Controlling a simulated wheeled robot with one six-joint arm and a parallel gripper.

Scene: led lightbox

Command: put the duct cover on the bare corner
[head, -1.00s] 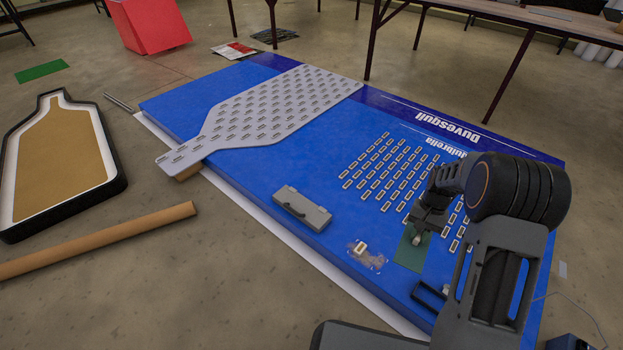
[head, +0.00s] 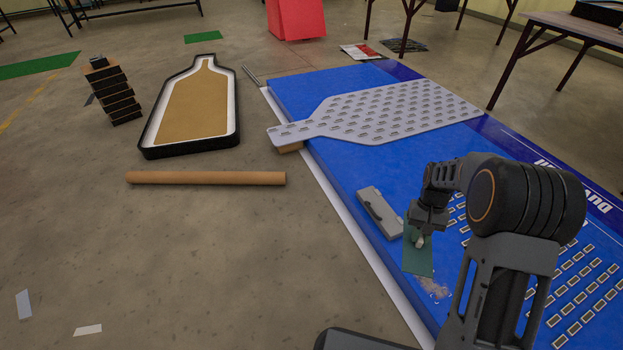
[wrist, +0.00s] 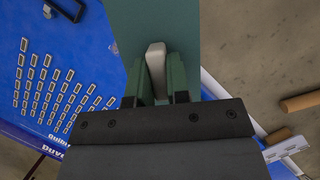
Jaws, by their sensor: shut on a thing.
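My gripper (head: 421,237) is shut on the pale raised grip (wrist: 155,68) of a flat dark green plate, which I take to be the duct cover (head: 416,262). It hangs from the fingers over the near part of the blue panel (head: 335,185). In the wrist view the plate (wrist: 150,20) extends ahead of the fingers. A worn beige patch (head: 436,288) on the panel lies just below the plate in the head view, partly hidden by it. I cannot tell whether this patch is the bare corner, or how high the plate is above the panel.
A grey case (head: 380,211) lies on the panel just left of my gripper. A grey bottle-shaped board (head: 390,112) covers the panel's far part. A cardboard tube (head: 205,178) and a black-rimmed bottle frame (head: 232,128) lie on the floor. The floor at the lower left is mostly clear.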

